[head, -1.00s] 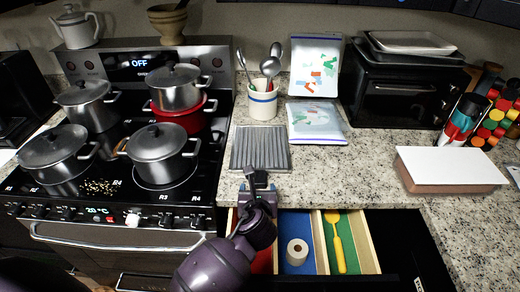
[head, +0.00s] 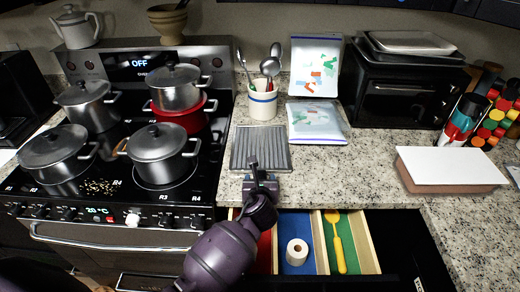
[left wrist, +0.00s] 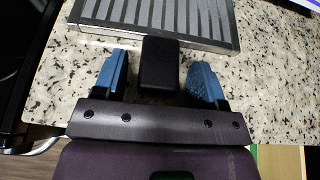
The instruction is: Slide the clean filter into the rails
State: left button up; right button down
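The filter, a flat grey panel with dark stripes (head: 260,147), lies on the granite counter to the right of the stove. Its near edge shows at the top of the left wrist view (left wrist: 155,30). My left gripper (head: 260,183) is just in front of the filter's near edge. In the left wrist view its two blue fingers (left wrist: 160,82) are spread apart. A black block (left wrist: 160,66) shows between them; I cannot tell if it belongs to the gripper. The fingers appear apart from the filter. I cannot make out the rails. My right gripper is not in view.
Several pots, including one grey pot (head: 160,155), stand on the stove (head: 110,195) at left. A utensil crock (head: 263,102) and plastic bags (head: 316,122) are behind the filter. An open drawer (head: 372,255) lies below the counter. A white-topped box (head: 450,167) sits at right.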

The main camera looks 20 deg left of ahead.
pick_arm(q)
jog(key=c, duration=0.9)
jog(key=shift+c, duration=0.2)
jog(key=shift+r, duration=0.15)
